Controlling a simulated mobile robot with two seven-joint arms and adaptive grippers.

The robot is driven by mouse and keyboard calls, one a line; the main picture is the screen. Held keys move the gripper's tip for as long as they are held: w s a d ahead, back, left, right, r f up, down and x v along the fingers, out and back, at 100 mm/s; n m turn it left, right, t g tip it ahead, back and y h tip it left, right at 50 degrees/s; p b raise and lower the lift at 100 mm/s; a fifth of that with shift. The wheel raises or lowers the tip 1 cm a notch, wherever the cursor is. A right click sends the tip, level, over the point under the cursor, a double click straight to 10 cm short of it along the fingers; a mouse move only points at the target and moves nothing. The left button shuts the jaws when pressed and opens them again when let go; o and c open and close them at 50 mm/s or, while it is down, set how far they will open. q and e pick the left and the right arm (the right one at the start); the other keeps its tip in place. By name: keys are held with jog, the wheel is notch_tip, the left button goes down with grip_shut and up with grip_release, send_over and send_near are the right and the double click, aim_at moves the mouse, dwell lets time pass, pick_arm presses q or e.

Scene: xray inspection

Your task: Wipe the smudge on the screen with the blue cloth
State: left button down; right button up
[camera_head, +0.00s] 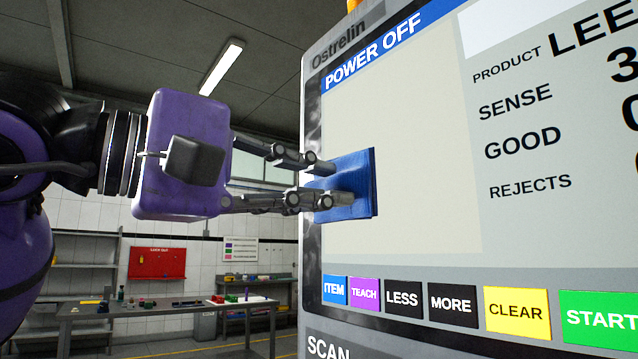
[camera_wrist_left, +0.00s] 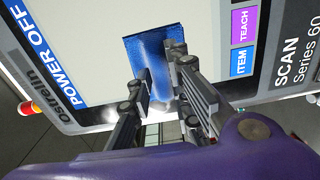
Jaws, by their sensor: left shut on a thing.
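My left gripper (camera_head: 328,181) comes in from the left and is shut on the blue cloth (camera_head: 358,183). The cloth is a blue square held upright, close in front of the left part of the screen (camera_head: 415,200); I cannot tell whether it touches. In the left wrist view, the cloth (camera_wrist_left: 157,52) sticks out beyond the fingers of the left gripper (camera_wrist_left: 160,82) over the pale screen (camera_wrist_left: 100,30). No smudge is clearly visible on the pale area; the cloth and fingers hide part of it. My right gripper is not in view.
Below the screen is a row of coloured buttons, including ITEM (camera_head: 334,290), CLEAR (camera_head: 516,314) and START (camera_head: 600,322). The machine's grey frame (camera_head: 312,120) edges the screen. A workbench (camera_head: 170,311) with small items and shelves stand far behind at left.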

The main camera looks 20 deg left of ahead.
pick_arm(q)
jog(key=shift+w+a, duration=0.65)
jog(key=shift+a, duration=0.1)
jog(key=b+v, duration=0.2)
jog(key=v, duration=0.4)
